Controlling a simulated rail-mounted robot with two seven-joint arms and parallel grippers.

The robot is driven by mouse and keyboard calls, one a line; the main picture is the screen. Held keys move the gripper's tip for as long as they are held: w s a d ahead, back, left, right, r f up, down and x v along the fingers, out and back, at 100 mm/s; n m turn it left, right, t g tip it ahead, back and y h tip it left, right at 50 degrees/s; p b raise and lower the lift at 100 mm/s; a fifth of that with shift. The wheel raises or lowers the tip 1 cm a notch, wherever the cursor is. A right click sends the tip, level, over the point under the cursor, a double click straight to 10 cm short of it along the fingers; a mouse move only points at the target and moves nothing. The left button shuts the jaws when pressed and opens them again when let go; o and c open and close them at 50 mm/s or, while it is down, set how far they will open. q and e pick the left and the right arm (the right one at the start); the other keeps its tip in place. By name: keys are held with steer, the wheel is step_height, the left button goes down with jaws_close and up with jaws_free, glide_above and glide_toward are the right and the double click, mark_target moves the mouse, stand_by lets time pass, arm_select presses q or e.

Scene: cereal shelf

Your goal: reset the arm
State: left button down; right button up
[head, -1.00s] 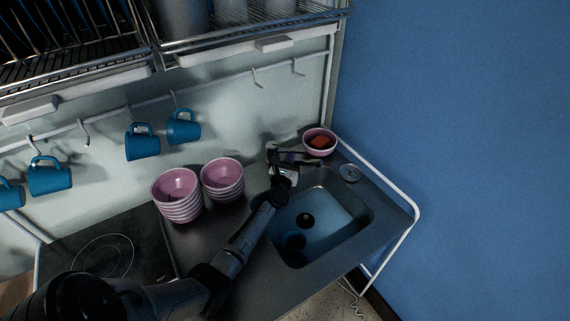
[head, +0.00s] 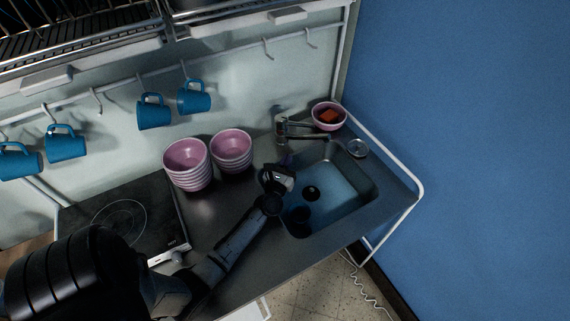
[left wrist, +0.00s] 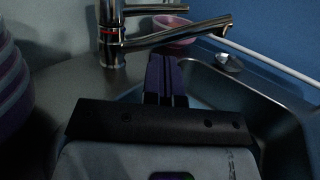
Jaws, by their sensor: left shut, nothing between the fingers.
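My left gripper (head: 286,161) is over the left edge of the sink, just in front of the faucet. In the left wrist view its dark fingers (left wrist: 166,76) are together, with nothing between them. My left arm comes in from the lower left, over the counter. The chrome faucet (head: 298,129) stands behind the sink (head: 335,196), and its spout (left wrist: 180,36) reaches right beyond the fingertips in the wrist view. My right gripper is not in view.
Two stacks of pink bowls (head: 188,172) (head: 232,151) stand left of the sink. A pink bowl (head: 321,123) with an orange-red item sits in the back corner. Blue mugs (head: 154,112) hang from a rail. A cooktop (head: 120,212) is at left. The counter before the bowls is clear.

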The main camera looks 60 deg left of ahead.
arm_select(q)
steer(key=shift+v, duration=0.9)
